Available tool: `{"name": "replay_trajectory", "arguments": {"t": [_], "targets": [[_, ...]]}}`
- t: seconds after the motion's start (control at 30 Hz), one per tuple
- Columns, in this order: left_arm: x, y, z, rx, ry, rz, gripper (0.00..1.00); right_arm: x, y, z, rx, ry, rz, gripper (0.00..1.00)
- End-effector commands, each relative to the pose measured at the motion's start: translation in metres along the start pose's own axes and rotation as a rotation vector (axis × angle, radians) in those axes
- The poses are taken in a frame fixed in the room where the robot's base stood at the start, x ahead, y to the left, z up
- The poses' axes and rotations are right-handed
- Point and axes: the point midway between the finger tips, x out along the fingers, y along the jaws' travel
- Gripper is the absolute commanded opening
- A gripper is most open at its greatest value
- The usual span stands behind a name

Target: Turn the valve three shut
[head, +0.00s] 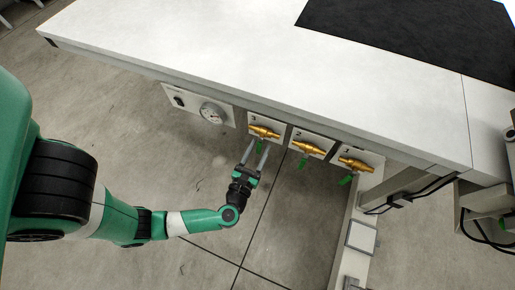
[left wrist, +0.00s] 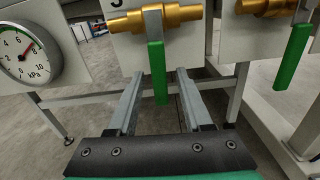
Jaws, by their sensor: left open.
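Valve three (head: 263,132) is the brass valve on the leftmost of the white plates under the bench edge; it fills the top middle of the left wrist view (left wrist: 165,18), its label partly cut off. Its green handle (left wrist: 157,72) hangs straight down, across the level brass body. My left gripper (head: 258,147) is open just below the brass body. In the left wrist view its two fingers stand either side of the handle, with a visible gap on both sides. How deep the handle sits between them is hard to tell. My right gripper is out of view.
Two like valves, a middle one (head: 308,149) and a right one (head: 356,165), sit to the right, with green handles hanging down. A pressure gauge (head: 212,113) is to the left. The white bench top (head: 240,50) overhangs the plates. Open floor lies below.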

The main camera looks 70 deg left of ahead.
Motion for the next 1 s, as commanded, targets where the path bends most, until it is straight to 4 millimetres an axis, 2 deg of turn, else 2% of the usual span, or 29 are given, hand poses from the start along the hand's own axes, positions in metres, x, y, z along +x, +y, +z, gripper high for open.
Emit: {"name": "replay_trajectory", "arguments": {"t": [0.17, 0.5, 0.7, 0.83, 1.0], "targets": [[-0.012, -0.001, 0.001, 0.001, 0.001, -0.004, 0.50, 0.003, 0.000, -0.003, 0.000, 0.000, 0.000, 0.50], [-0.074, -0.003, 0.002, 0.000, 0.001, -0.011, 0.50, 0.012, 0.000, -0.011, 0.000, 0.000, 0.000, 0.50], [-0.102, -0.002, 0.001, -0.001, 0.000, -0.009, 0.50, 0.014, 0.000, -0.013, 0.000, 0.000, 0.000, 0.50], [-0.113, -0.001, 0.000, -0.001, 0.000, -0.004, 0.50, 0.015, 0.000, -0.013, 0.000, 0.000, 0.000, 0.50], [-0.116, 0.000, 0.000, 0.000, 0.000, 0.000, 0.50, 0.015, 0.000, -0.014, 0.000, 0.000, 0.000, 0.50]]}}
